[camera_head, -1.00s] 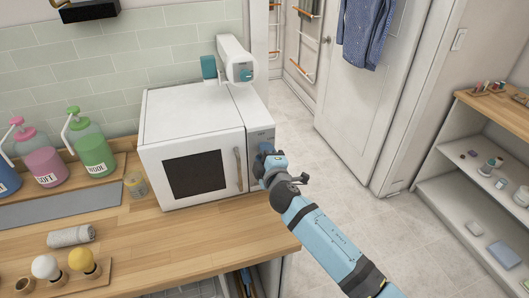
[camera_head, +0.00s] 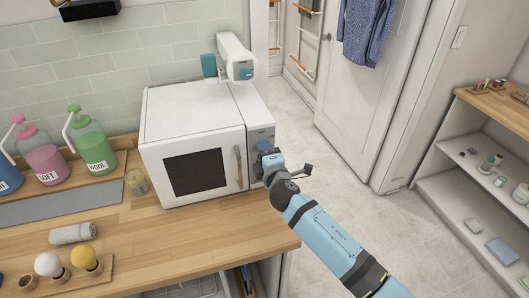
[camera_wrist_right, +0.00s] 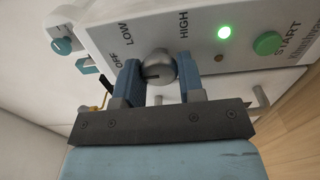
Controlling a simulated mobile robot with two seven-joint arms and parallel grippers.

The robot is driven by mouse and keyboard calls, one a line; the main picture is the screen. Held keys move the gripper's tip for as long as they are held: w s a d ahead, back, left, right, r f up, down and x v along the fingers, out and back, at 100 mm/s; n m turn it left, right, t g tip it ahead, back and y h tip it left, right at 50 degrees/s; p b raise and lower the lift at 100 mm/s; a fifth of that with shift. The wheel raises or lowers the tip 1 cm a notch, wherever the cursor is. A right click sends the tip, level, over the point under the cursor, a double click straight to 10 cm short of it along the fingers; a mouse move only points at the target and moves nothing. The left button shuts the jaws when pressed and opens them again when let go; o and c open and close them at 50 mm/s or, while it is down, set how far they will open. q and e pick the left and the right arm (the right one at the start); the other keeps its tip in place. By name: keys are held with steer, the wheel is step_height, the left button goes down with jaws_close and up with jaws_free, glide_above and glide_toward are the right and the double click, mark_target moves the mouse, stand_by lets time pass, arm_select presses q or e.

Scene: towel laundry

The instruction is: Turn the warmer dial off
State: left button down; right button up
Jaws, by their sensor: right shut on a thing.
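The warmer (camera_head: 195,140) is a white box with a dark window on the wooden counter in the head view. Its control panel is on the right of its front. In the right wrist view, the round silver dial (camera_wrist_right: 158,66) sits among the printed words OFF, LOW and HIGH. My right gripper (camera_wrist_right: 160,80) has its two blue fingers on either side of the dial and is shut on it. A lit green light (camera_wrist_right: 224,32) and a green START button (camera_wrist_right: 267,43) are right of the dial. In the head view, my right gripper (camera_head: 262,160) hides the dial. My left gripper is not in view.
A rolled towel (camera_head: 73,233) lies on the counter. Open floor is right of the counter.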

steer(key=o, duration=0.9)
steer(key=b+v, duration=0.1)
steer(key=v, duration=1.3)
steer(key=shift+b, duration=0.35)
steer(key=shift+w, duration=0.1)
